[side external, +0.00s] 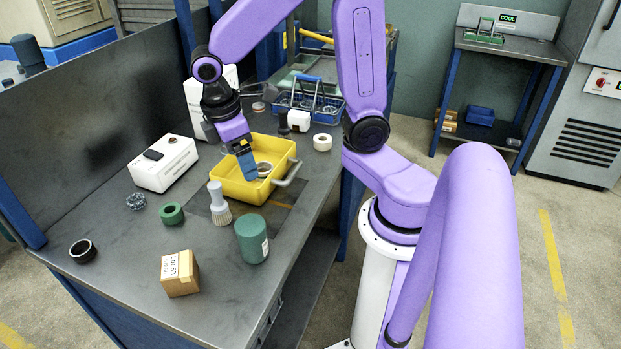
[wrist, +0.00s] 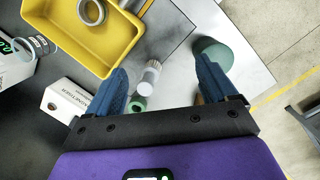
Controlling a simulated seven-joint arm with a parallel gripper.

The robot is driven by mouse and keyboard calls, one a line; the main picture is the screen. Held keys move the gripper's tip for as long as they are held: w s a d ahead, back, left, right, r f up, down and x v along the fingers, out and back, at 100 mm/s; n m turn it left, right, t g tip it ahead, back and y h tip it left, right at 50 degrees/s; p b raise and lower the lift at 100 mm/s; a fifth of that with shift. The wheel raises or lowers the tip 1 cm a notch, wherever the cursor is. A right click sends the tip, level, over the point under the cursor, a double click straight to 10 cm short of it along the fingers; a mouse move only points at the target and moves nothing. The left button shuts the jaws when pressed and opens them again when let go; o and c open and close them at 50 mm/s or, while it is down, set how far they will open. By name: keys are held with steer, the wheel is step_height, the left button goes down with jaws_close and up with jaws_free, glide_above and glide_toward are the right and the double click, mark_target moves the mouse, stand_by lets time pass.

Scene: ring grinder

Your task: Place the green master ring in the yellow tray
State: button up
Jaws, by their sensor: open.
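The green master ring (side external: 171,213) lies flat on the grey bench, left of the brush and outside the tray. In the wrist view it shows as a small green ring (wrist: 137,104) between my fingers, low in the picture and partly hidden. The yellow tray (side external: 229,186) stands to the right of it, with a pale metal ring (side external: 264,168) inside. The tray (wrist: 62,52) fills the upper left of the wrist view. My gripper (side external: 250,176), with blue fingers, is open and empty, above the tray in the side view. It also shows in the wrist view (wrist: 162,66).
A brush (side external: 219,206) stands between the green ring and a dark green cylinder (side external: 252,239). A cardboard box (side external: 180,274), a dark ring (side external: 82,251) and a white device (side external: 164,164) surround it.

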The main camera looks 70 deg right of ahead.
steer(key=s+a+n+y, duration=0.1)
steer(key=s, duration=0.7)
steer(key=s+a+r+n+t+y, duration=0.1)
steer(key=s+a, duration=0.1)
steer(key=s, duration=0.6)
steer(key=shift+s+a, duration=0.25)
